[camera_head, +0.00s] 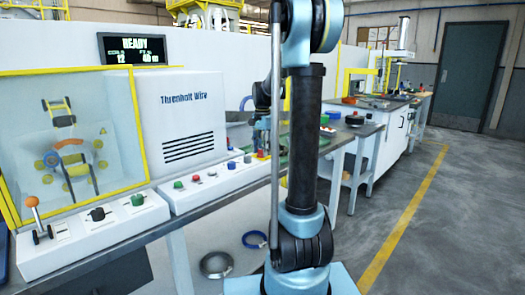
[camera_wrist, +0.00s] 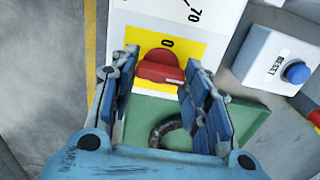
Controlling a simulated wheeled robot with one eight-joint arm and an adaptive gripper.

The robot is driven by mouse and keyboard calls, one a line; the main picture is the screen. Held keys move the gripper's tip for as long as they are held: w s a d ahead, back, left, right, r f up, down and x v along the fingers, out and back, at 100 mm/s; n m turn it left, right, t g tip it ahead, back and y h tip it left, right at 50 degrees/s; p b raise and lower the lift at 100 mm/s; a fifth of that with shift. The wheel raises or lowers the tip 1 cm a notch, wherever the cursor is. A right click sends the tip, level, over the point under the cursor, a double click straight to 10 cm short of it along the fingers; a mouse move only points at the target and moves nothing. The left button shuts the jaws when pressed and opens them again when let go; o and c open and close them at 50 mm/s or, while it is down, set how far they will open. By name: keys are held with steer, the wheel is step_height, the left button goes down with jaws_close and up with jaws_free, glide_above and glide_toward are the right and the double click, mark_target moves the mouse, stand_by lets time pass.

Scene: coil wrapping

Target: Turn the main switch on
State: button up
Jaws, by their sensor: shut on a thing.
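The main switch is a red rotary knob (camera_wrist: 160,68) on a yellow plate (camera_wrist: 196,48), seen in the wrist view. A black 0 is printed on the plate just above the knob, and further black marks stand on the white panel to the upper right. My gripper (camera_wrist: 161,60) has its two blue-grey fingers on either side of the knob, closed on it. The contact faces are partly hidden by the fingers. In the head view my arm stands in front and hides much of that area.
A box with a blue button (camera_wrist: 297,73) sits right of the switch. A green tray (camera_wrist: 140,113) with a dark coil lies under the fingers. In the head view, a control panel with several buttons (camera_head: 215,180) and a display reading READY (camera_head: 135,47) stand left.

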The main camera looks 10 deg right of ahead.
steer(key=shift+w+a, duration=0.15)
steer(key=o, duration=1.1)
steer(key=shift+c, duration=0.2)
steer(key=shift+r, duration=0.2)
step_height(320, 180, up, 12)
steer(key=shift+f, duration=0.25)
